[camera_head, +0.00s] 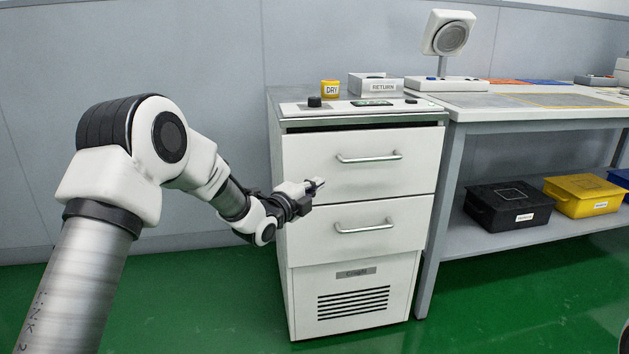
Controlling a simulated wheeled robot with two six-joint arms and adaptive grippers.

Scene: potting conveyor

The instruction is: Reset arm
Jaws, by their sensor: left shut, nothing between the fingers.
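My left arm comes in from the left, bent at the elbow. Its gripper (315,185) is shut and empty. In the picture it lies over the left part of the white cabinet's front, between the top drawer's handle and the lower drawer's handle. I cannot tell how far it is from the cabinet face. The cabinet (300,275) has a top drawer (370,180) and a lower drawer (370,245), each with a metal bar handle. A dark gap shows above the top drawer's front. My right gripper is not in view.
On the cabinet stand a yellow cup labelled DRY (331,88), a RETURN box (375,85) and a black knob (314,102). A workbench (540,115) stands at right, with a black bin (507,205) and a yellow bin (598,195) on its shelf. Green floor (190,310) is clear at left.

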